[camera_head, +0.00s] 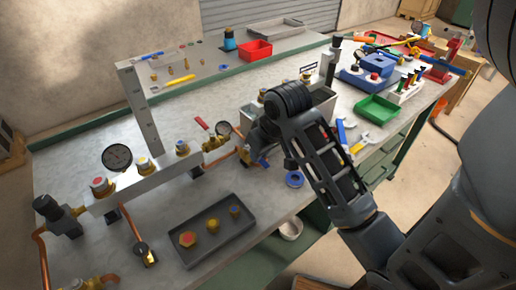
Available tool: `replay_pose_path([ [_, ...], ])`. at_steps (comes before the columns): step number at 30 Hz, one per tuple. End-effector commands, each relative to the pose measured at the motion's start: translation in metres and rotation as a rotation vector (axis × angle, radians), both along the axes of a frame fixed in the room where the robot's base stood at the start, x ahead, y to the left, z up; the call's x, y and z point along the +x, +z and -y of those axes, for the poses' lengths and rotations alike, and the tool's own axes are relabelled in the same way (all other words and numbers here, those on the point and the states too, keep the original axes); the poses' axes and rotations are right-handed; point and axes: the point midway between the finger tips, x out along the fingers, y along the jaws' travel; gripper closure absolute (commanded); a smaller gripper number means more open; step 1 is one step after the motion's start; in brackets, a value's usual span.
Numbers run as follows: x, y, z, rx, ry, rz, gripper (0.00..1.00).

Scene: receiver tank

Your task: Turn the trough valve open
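A grey metal trough (322,103) stands on the bench, partly hidden behind my arm. Brass valve fittings (212,143) sit on the pipework left of my wrist, with a red lever (201,124) and a round gauge (223,128) beside them. A small blue part (264,162) shows just below my wrist; I cannot tell whether it is the trough valve's handle. My gripper (261,143) points down beside these fittings, left of the trough. My wrist covers most of it, so its fingers, any contact and the valve's position are not clear.
A manifold block (160,165) with gauges and copper pipes runs along the left. A dark tray (212,230) with fittings lies in front. A blue ring (294,179), wrenches (362,142) and a green bin (377,109) lie near my arm.

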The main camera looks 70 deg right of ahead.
Motion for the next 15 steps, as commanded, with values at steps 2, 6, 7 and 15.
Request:
replay_pose_path([
  [2, 0.0006, 0.0018, 0.0010, -0.004, 0.008, 0.006, 1.00],
  [6, 0.0008, 0.0017, 0.0012, -0.005, 0.015, 0.006, 1.00],
  [7, 0.0009, 0.0018, 0.0012, -0.005, 0.016, 0.006, 1.00],
  [15, 0.0012, 0.0020, 0.0015, -0.007, 0.016, 0.007, 0.82],
])
